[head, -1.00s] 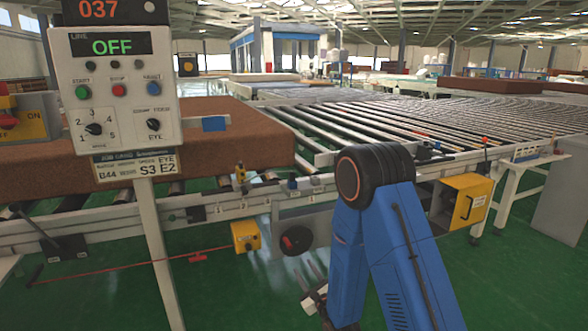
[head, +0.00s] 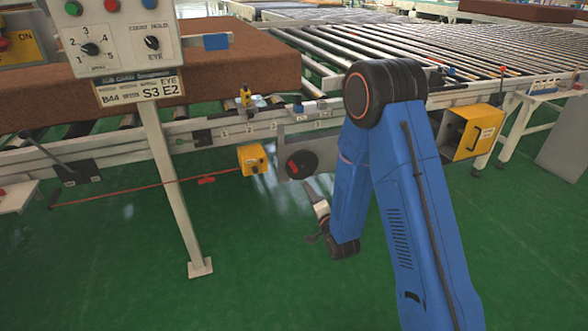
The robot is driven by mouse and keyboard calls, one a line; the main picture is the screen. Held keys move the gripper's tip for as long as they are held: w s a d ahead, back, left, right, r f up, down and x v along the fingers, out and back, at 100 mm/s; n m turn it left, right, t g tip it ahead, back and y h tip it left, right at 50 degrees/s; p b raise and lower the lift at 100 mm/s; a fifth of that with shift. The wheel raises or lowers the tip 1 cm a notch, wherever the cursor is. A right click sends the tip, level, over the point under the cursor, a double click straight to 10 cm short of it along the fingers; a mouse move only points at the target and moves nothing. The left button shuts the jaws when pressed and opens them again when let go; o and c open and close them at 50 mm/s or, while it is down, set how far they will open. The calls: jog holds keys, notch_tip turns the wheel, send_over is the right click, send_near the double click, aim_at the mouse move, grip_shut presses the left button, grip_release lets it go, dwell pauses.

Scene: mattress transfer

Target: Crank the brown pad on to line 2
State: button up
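The brown pad (head: 150,75) is a thick block lying flat on the rollers at the left, partly behind the control post. A black crank wheel with a red mark (head: 301,164) sits on a grey plate below the rail. Small numbered tags mark the rail (head: 235,131) above it; I cannot read each digit surely, nor tell which is line 2. My gripper (head: 311,188) is at the end of my blue arm, just below the crank wheel, and seems apart from it. Its fingers are small and partly hidden, so open or shut does not show.
The control box (head: 118,45) stands on a white post (head: 170,180) at left, reading S3 E2. A yellow box (head: 253,159) is left of the wheel, a larger yellow box (head: 473,132) right. A red cord (head: 130,188) runs left. Green floor is clear in front.

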aim_at(296, 171)
jog(key=w+a+n, duration=0.1)
jog(key=w+n, duration=0.4)
jog(key=w+a+n, duration=0.2)
jog(key=w+n, duration=0.3)
jog(key=w, duration=0.1)
jog(key=w+a+n, duration=0.2)
jog(key=w+n, duration=0.3)
jog(key=shift+w+a, duration=0.2)
jog(key=shift+w, duration=0.05)
dwell(0.5)
grip_shut()
